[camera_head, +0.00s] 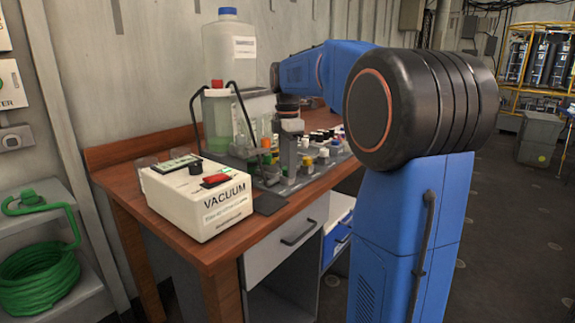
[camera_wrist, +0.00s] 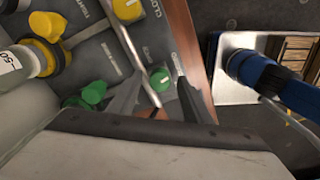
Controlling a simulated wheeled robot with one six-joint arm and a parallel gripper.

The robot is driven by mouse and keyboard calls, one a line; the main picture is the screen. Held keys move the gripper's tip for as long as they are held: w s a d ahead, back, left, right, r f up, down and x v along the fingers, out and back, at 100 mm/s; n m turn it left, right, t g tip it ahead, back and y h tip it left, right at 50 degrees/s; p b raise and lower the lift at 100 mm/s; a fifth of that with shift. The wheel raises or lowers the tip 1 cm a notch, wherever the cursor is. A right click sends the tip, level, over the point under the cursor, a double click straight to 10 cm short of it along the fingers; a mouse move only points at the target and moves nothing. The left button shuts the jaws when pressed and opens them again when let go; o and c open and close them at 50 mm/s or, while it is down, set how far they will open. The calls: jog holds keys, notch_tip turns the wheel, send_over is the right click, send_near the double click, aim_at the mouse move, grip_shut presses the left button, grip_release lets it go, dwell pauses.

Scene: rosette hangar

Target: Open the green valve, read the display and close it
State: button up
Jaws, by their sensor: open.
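A round green valve knob (camera_wrist: 160,78) with a white mark sits on the grey panel in the wrist view. My gripper (camera_wrist: 158,92) is open, with one dark finger on each side of this knob; I cannot tell whether they touch it. The white VACUUM box (camera_head: 205,198) stands at the desk's front left, with a small display (camera_head: 178,163) on top. Its reading is too small to make out.
Yellow knobs (camera_wrist: 127,9) and another green fitting (camera_wrist: 93,92) are near my fingers. A large clear bottle (camera_head: 229,55) and a bottle of green liquid (camera_head: 217,115) stand behind. The wooden desk (camera_head: 150,230) has little free room. A green hose (camera_head: 40,278) lies at left.

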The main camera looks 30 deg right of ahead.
jog(key=c, duration=1.1)
jog(key=shift+o, duration=0.2)
jog(key=shift+m, duration=1.5)
jog(key=o, duration=1.1)
jog(key=shift+c, duration=0.2)
notch_tip(320, 180, up, 17)
jog(key=shift+r, duration=0.15)
